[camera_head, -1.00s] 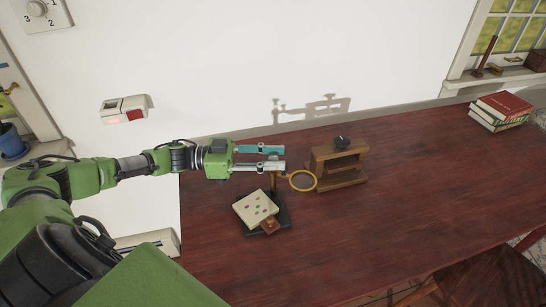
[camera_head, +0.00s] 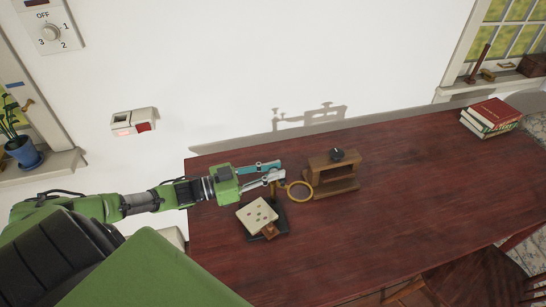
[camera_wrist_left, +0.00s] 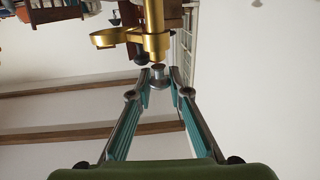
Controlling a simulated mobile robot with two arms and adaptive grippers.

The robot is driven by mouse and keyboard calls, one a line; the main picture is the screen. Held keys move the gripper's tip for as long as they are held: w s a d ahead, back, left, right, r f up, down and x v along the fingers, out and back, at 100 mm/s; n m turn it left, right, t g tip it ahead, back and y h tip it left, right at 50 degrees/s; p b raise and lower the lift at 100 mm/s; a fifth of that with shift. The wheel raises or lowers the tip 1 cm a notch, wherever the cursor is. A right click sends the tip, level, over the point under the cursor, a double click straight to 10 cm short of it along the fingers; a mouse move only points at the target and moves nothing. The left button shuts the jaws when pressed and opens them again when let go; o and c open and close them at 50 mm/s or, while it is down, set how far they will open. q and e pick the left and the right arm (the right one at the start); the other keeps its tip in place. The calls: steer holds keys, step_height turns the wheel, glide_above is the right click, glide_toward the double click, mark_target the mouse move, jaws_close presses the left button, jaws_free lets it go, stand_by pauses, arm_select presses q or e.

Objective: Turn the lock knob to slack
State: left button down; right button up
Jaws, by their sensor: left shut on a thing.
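A brass stand with a round ring (camera_head: 299,190) rises from a dark base (camera_head: 283,222) on the table. A pale board with coloured dots (camera_head: 257,215) sits at the base. The brass post and its arm (camera_wrist_left: 155,40) show large in the left wrist view, with a small dark knob (camera_wrist_left: 141,58) on them. My left gripper (camera_head: 280,171) is at the top of the post. In the wrist view its fingertips (camera_wrist_left: 160,78) are shut on a small round knob (camera_wrist_left: 158,82) in line with the post. The knob's setting cannot be read. My right gripper is not in view.
A small wooden stand (camera_head: 333,175) with a black knob on top is just right of the ring. Books (camera_head: 490,116) lie at the far right of the red-brown table (camera_head: 420,190). The table's middle is clear. The wall is behind.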

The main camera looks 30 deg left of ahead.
arm_select(q)
steer(key=n+t+y+p, duration=0.1)
steer(key=y+p, duration=0.1)
steer(key=n+t+y+p, duration=0.1)
steer(key=n+y+p, duration=0.1)
steer(key=p, duration=0.1)
steer(key=n+t+y+p, duration=0.1)
steer(key=n+y+p, duration=0.1)
steer(key=y, duration=0.1)
steer(key=shift+d+r+p, duration=0.1)
steer(key=shift+r+p, duration=0.15)
steer(key=shift+p, duration=0.1)
steer(key=n+y+p, duration=0.1)
steer(key=y, duration=0.1)
steer(key=shift+n+y, duration=0.3)
steer(key=shift+n, duration=0.1)
steer(key=n+y+p, duration=0.1)
steer(key=n+y, duration=0.1)
steer(key=y, duration=0.1)
steer(key=shift+f+y+p, duration=0.15)
steer(key=shift+y+p, duration=0.15)
steer(key=shift+n+g+y+p, duration=0.3)
steer(key=shift+n+y, duration=0.8)
steer(key=shift+y, duration=0.5)
steer(key=c, duration=1.9)
jaws_free()
steer(key=shift+f, duration=0.15)
